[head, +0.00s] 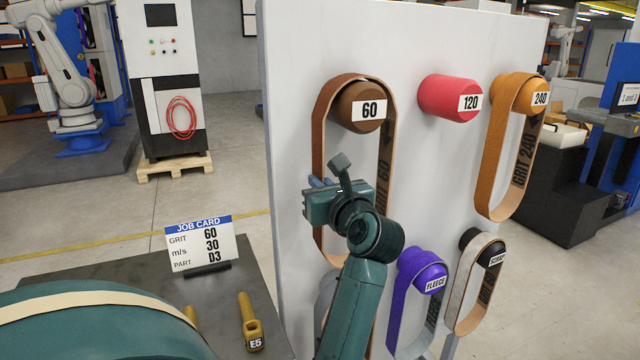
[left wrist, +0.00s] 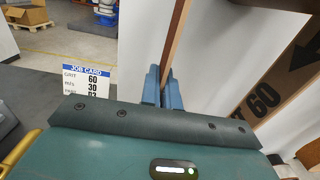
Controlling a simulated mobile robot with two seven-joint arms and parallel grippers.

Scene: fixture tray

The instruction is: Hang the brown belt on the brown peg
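The brown belt (head: 319,135), marked 60, loops around the brown peg (head: 361,112), which carries a 60 label on the upper left of the white panel. The belt's top passes over the peg; I cannot tell whether its full weight rests there. My left gripper (head: 318,184) is at the belt's left strand, below the peg. In the left wrist view, its blue fingers (left wrist: 162,90) are close together with the brown strand (left wrist: 175,42) between them. My arm hides part of the lower loop. My right gripper is in neither view.
A bare red peg (head: 450,98) marked 120 is to the right. An orange belt (head: 484,165) hangs on the 240 peg. Purple and grey belts hang below. A job card (head: 201,244) and a yellow E5 tool (head: 249,322) are on the dark table.

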